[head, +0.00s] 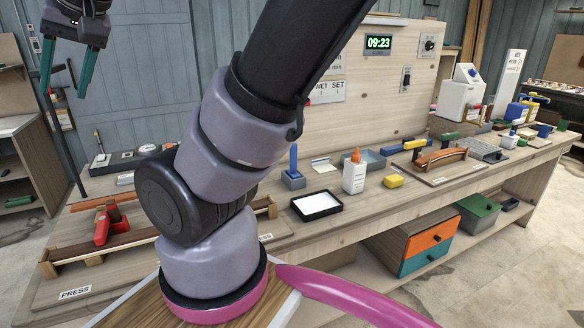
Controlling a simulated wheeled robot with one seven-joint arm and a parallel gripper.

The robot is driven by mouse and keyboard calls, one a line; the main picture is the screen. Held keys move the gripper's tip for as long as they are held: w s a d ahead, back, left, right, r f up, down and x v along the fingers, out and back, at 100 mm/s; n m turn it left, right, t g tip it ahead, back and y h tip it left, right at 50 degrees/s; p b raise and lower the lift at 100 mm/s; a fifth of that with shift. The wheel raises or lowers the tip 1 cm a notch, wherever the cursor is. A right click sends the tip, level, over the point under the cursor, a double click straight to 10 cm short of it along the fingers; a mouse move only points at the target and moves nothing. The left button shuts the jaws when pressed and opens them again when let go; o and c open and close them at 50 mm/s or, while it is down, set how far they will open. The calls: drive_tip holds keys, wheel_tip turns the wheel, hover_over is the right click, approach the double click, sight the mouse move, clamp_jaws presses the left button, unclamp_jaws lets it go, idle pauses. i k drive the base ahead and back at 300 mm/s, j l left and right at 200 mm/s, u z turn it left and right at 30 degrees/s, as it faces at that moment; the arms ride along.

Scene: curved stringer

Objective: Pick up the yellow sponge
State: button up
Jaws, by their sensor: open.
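The yellow sponge (393,181) is a small yellow block in the head view. It lies on the wooden workbench (345,218) right of centre, near the front edge. A white glue bottle with an orange cap (354,172) stands just to its left. My gripper (68,78) is at the upper left of the view, raised in front of the blue wall. Its two teal fingers point down and are spread apart with nothing between them. It is far from the sponge.
A black-rimmed white tray (317,205) lies left of the bottle. A curved wooden piece (440,157) with clamps sits right of the sponge. A grey bin (363,158) stands behind the bottle. A red clamp (104,224) is at the left. Drawers (428,247) stand below the bench.

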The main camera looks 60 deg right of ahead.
sight(392, 181)
drive_tip(key=z, duration=2.85)
